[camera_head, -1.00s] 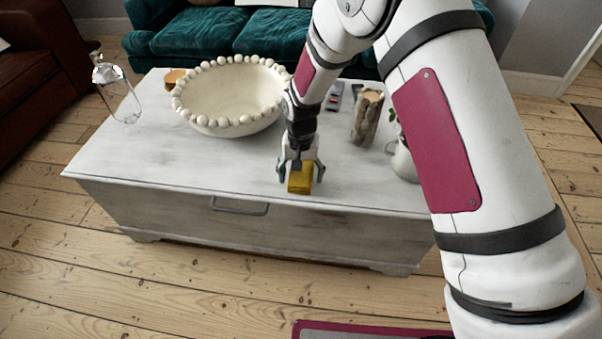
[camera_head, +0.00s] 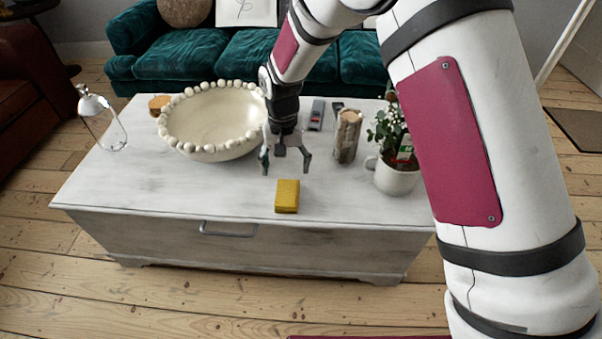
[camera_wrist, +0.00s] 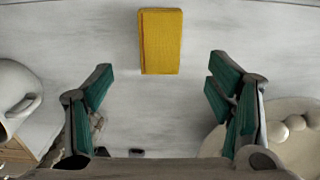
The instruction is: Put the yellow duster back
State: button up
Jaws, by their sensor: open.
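The yellow duster (camera_head: 287,196) is a folded yellow block lying on the white wooden chest (camera_head: 150,190), close to its front edge. In the wrist view the duster (camera_wrist: 160,42) lies flat at the top middle, beyond the fingertips. My gripper (camera_head: 286,166) is open and empty, above the chest and a little behind the duster, apart from it. In the wrist view both green-padded fingers of my gripper (camera_wrist: 160,85) are spread wide with nothing between them.
A cream bowl with a beaded rim (camera_head: 215,125) stands left of my gripper. A wooden pillar candle (camera_head: 347,137) and a white mug with a plant (camera_head: 396,175) stand right. Chest space left of the duster is clear.

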jog(key=shift+r, duration=0.1)
jog(key=s+d+r, duration=0.7)
jog(key=d+r, duration=0.1)
jog(key=r, duration=0.3)
jog(key=s+d+r, duration=0.7)
jog(key=d+r, duration=0.2)
jog(key=r, duration=0.2)
jog(key=s+d+r, duration=0.1)
jog(key=s+d, duration=0.2)
jog(key=s, duration=0.9)
jog(key=s+d+r, duration=0.1)
jog(key=s+d, duration=0.3)
jog(key=s, duration=0.7)
jog(key=shift+s+d+r, duration=0.2)
jog(key=shift+s+r, duration=0.1)
jog(key=shift+s, duration=0.1)
